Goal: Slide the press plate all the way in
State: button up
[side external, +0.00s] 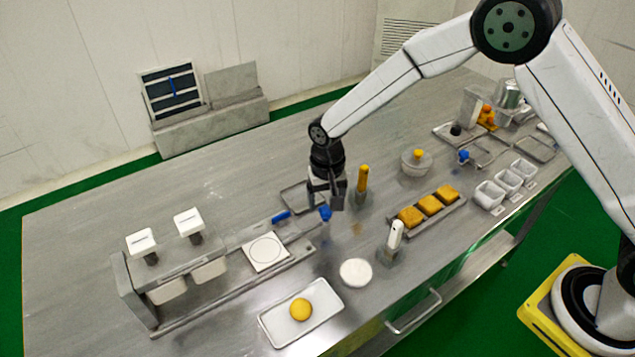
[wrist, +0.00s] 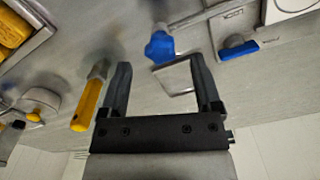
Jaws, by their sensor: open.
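A white square plate with a ring on it (side external: 265,251), which looks like the press plate, sits on the metal rail track, right of the two-post machine. Its corner shows at the top right of the wrist view (wrist: 292,6). A blue star knob (side external: 325,213) stands at the right end of the track. A blue grip (side external: 281,217) lies behind the plate. In the wrist view the knob (wrist: 160,46) appears beyond and between the fingertips, and the grip (wrist: 238,47) is to the right. My gripper (side external: 328,197) is open and empty above the knob; contact cannot be told.
The machine (side external: 180,262) carries two white blocks on posts. A yellow-handled tool (side external: 363,180) stands close right of my gripper. The back left table is clear.

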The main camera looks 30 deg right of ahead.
jog(key=shift+f, duration=1.35)
grip_shut()
dwell(0.5)
